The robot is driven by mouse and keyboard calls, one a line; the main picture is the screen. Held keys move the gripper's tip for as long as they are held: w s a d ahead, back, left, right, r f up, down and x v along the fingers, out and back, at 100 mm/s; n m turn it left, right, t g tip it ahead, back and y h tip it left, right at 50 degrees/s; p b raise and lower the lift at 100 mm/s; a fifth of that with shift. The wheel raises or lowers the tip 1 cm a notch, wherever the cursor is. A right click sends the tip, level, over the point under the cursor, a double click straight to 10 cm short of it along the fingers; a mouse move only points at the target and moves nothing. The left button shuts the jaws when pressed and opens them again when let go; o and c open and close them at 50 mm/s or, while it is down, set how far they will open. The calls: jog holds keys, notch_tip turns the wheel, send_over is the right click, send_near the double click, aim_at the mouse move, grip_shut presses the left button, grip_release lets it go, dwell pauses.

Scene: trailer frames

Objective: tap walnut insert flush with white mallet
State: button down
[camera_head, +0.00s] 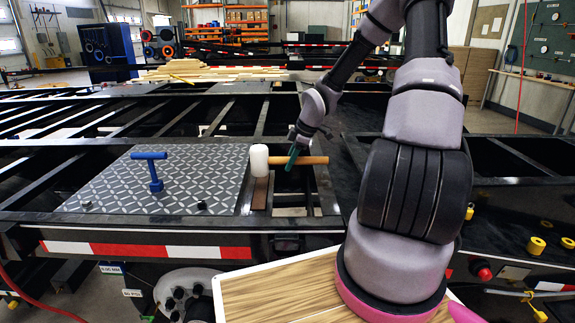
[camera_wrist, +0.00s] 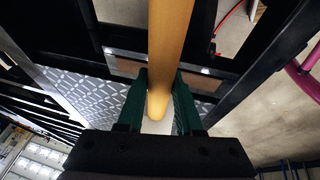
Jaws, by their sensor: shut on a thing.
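The white mallet has a white cylindrical head (camera_head: 259,161) and a tan wooden handle (camera_head: 310,160), held roughly level and pointing right. My gripper (camera_head: 294,157) is shut on the handle to the right of the head. In the wrist view the handle (camera_wrist: 170,45) runs between my green fingers (camera_wrist: 160,100), with part of the white head (camera_wrist: 158,127) behind it. The brown walnut insert (camera_head: 260,193) lies in the frame directly below the head, along the right edge of the diamond plate. It also shows in the wrist view (camera_wrist: 124,66). I cannot tell whether the head touches it or how flush it sits.
Open gaps between black frame rails lie right of the insert. A red-and-white strip (camera_head: 145,249) marks the front edge. Lumber (camera_head: 195,72) is stacked behind.

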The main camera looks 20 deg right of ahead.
notch_tip(320, 180, down, 6)
jog(key=shift+r, duration=2.6)
